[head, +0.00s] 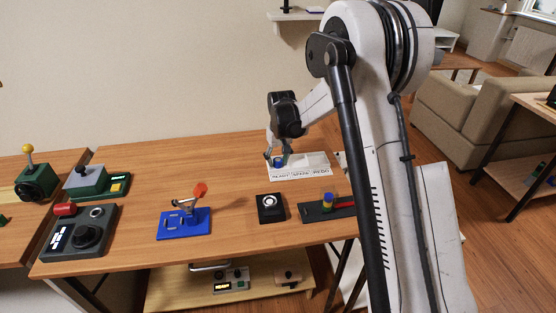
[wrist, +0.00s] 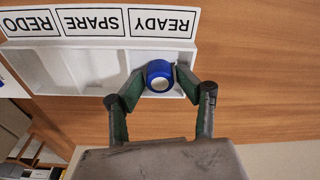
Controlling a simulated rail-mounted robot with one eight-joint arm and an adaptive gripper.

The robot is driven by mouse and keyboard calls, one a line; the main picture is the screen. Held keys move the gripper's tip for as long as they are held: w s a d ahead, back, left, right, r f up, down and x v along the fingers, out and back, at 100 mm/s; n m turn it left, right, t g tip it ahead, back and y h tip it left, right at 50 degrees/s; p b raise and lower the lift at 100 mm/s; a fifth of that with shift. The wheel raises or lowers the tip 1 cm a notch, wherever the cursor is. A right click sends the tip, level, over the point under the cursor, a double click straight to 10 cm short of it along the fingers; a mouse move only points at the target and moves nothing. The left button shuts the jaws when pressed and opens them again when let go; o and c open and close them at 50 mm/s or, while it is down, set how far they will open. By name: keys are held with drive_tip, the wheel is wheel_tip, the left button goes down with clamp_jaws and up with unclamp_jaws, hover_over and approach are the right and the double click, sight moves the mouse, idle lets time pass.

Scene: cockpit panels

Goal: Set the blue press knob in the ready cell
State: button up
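The blue press knob (wrist: 159,75), a short blue cylinder with a pale round end, is in the cell beside the READY label (wrist: 164,23) of the white tray (wrist: 60,70). In the head view the knob (head: 279,163) is at the left end of the tray (head: 316,161). My gripper (wrist: 161,78) reaches into that cell, with one finger on each side of the knob. Both fingertips appear to touch it. The knob's underside is hidden, so I cannot tell whether it rests on the cell floor.
The SPARE and REDO cells look empty. In front of the tray are a black block with a round white top (head: 270,206) and a dark base with a blue-and-yellow knob (head: 328,203). A blue fixture with a red-tipped lever (head: 185,222) and control boxes (head: 80,235) stand further left.

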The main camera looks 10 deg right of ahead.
drive_tip(key=shift+r, duration=0.15)
drive_tip(key=s+r+t+p, duration=0.1)
drive_tip(key=s+r, duration=0.4)
drive_tip(key=r, duration=0.5)
drive_tip(key=s+r, duration=0.4)
drive_tip(key=r, duration=0.6)
drive_tip(key=s+r+t, duration=0.2)
drive_tip(key=s+r, duration=0.3)
drive_tip(key=s, duration=0.7)
drive_tip(key=s+f+m+t, duration=0.1)
drive_tip(key=s+f+t, duration=0.1)
drive_tip(key=s, duration=1.8)
drive_tip(key=shift+f+t, duration=0.4)
drive_tip(key=shift+f, duration=0.05)
